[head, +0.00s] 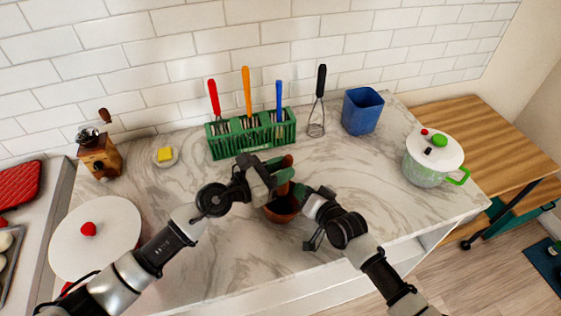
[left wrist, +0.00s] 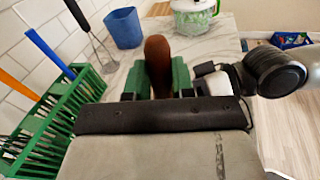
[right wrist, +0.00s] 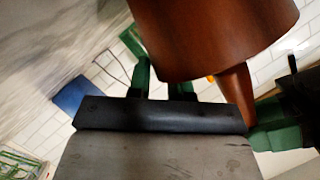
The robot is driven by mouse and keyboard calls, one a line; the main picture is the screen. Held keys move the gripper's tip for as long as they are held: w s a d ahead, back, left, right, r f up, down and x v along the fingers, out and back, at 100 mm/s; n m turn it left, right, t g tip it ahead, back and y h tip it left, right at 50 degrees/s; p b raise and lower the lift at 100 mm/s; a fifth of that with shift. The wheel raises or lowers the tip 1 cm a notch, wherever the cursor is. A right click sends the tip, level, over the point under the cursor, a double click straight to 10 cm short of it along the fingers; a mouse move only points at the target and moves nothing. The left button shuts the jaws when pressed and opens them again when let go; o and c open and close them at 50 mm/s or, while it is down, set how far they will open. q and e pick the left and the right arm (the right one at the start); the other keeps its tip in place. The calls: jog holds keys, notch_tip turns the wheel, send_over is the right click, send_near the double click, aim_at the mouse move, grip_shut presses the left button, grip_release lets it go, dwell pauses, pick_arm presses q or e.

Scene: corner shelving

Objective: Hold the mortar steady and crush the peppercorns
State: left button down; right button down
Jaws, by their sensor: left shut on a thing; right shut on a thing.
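The mortar (head: 281,210) is a reddish-brown bowl on the marble counter, partly hidden behind my arms in the head view. It fills the top of the right wrist view (right wrist: 215,35). My right gripper (head: 300,191) is shut on its wall from the right. The brown pestle (head: 287,160) rises above the mortar; it stands between the green fingers in the left wrist view (left wrist: 158,62). My left gripper (head: 279,170) is shut on the pestle above the bowl. The pestle's lower part (right wrist: 235,88) runs into the mortar's mouth. The peppercorns are hidden inside.
A green rack (head: 250,140) with colored-handled utensils stands behind the mortar. A whisk (head: 318,100), a blue cup (head: 362,110) and a lidded pot (head: 434,160) are to the right.

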pick_arm(q)
jog(key=shift+a+f, duration=0.2)
jog(key=shift+f, duration=2)
jog(key=shift+w, duration=0.15)
jog(key=shift+w+f, duration=0.35)
jog(key=shift+w, duration=0.4)
jog(key=shift+f, duration=0.15)
jog(key=shift+f, duration=1)
jog(key=shift+r, duration=0.1)
